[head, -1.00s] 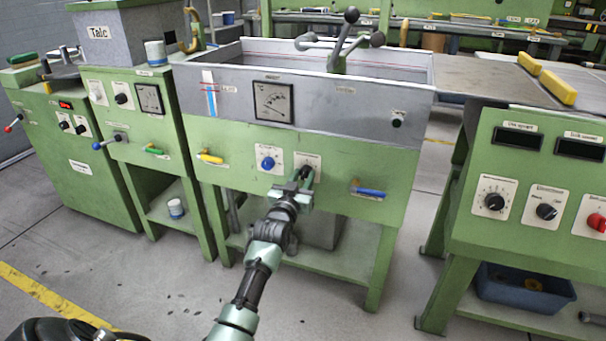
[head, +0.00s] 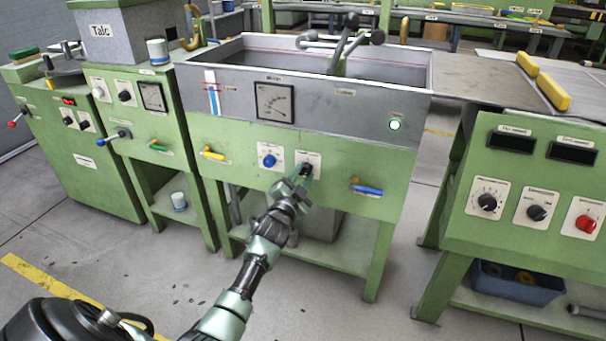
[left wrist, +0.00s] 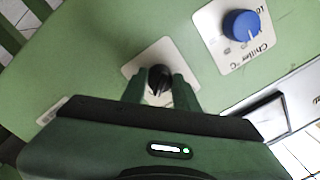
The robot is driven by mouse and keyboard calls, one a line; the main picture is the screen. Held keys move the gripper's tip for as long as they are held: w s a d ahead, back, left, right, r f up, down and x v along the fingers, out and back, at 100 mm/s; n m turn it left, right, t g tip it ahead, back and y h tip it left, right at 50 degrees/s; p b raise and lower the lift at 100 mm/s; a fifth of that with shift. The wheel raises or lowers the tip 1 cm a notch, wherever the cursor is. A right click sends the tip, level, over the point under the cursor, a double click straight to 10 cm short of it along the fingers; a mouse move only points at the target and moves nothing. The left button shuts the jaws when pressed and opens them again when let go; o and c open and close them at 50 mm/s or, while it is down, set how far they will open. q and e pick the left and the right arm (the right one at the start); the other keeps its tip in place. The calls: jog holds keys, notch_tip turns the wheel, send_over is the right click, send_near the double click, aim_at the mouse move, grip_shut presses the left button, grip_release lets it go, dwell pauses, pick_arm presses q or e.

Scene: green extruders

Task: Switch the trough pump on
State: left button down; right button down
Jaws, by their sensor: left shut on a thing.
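The trough (head: 232,85) is a grey metal basin on a green cabinet front. A black rotary knob (left wrist: 159,77) on a white plate sits on that front, right of the blue chiller knob (head: 269,161). My left gripper (head: 303,176) is at the black knob. In the left wrist view its two fingers (left wrist: 160,92) close on the knob from both sides. The knob's label is too small to read. A round lamp (head: 394,125) at the right of the trough wall glows green-white. My right gripper is not in view.
A yellow-handled valve (head: 213,154) and a blue-handled valve (head: 367,189) stick out on either side of the knobs. A control panel with a red knob (head: 586,224) stands at the right. The floor in front is clear.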

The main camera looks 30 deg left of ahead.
pick_arm(q)
jog(key=shift+m, duration=0.5)
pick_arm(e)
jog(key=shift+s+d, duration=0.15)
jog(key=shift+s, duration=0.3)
pick_arm(q)
jog(key=c, duration=1.1)
grip_release()
jog(key=p+v, duration=0.2)
jog(key=v, duration=0.6)
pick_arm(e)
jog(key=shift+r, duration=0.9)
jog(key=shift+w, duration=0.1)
